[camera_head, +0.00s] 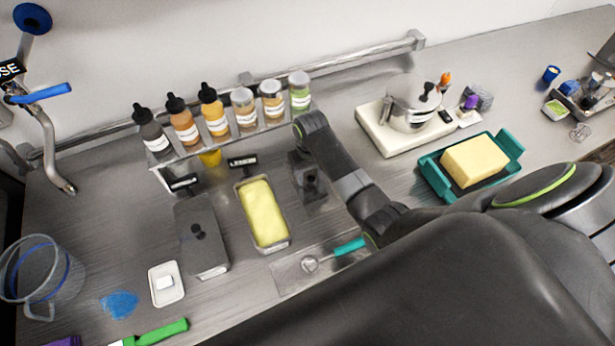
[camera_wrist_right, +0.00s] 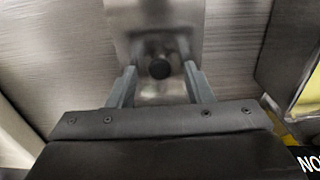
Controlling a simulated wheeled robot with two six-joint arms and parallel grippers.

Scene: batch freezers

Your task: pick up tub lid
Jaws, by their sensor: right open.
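The tub lid (camera_wrist_right: 150,22) is a metal plate with a round black knob (camera_wrist_right: 159,69), seen in the right wrist view. In the head view the lid (camera_head: 314,196) is small and dark, right of the open tub of yellow ice cream (camera_head: 265,213), and my arm partly hides it. My right gripper (camera_wrist_right: 158,82) is open. Its fingers stand on either side of the knob, with gaps visible between. In the head view the right gripper (camera_head: 308,166) hangs over the lid and is hard to make out. My left gripper is not in view.
A covered tub with a knob (camera_head: 203,250) stands left of the yellow tub. A shelf of several bottles (camera_head: 235,133) runs behind. A scraper with a teal handle (camera_head: 349,246) lies in front. A teal tray (camera_head: 432,172) and white scale (camera_head: 373,134) stand right.

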